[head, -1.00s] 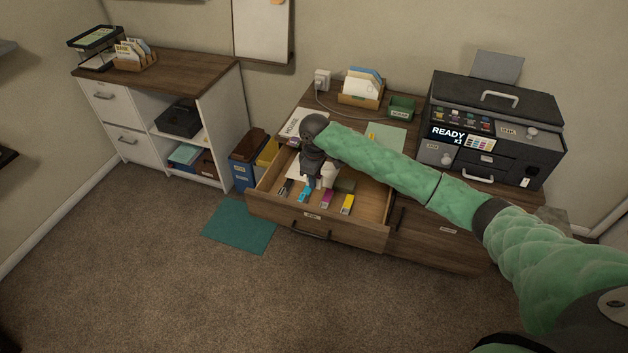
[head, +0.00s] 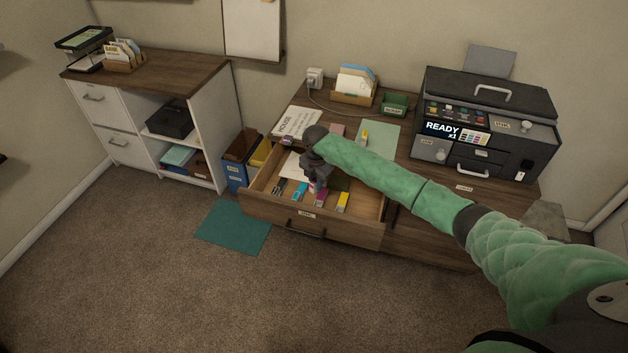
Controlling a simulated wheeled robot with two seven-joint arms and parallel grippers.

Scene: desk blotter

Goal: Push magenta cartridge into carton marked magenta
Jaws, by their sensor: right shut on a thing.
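The magenta cartridge (head: 321,198) lies in the open drawer (head: 350,232), between the cyan cartridge (head: 300,191) and the yellow cartridge (head: 342,203). My right gripper (head: 318,188) reaches down into the drawer and is shut at the far end of the magenta cartridge, hiding that end. The fingertips are small and dark, so their exact hold is hard to see. I cannot make out a carton marked magenta. My left gripper is not in view.
A black cartridge (head: 278,188) lies left of the cyan one. The drawer's walls surround the cartridges closely. On the desk top are a printer (head: 490,125), a green tray (head: 395,104), a file holder (head: 354,97) and a green sheet (head: 385,133).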

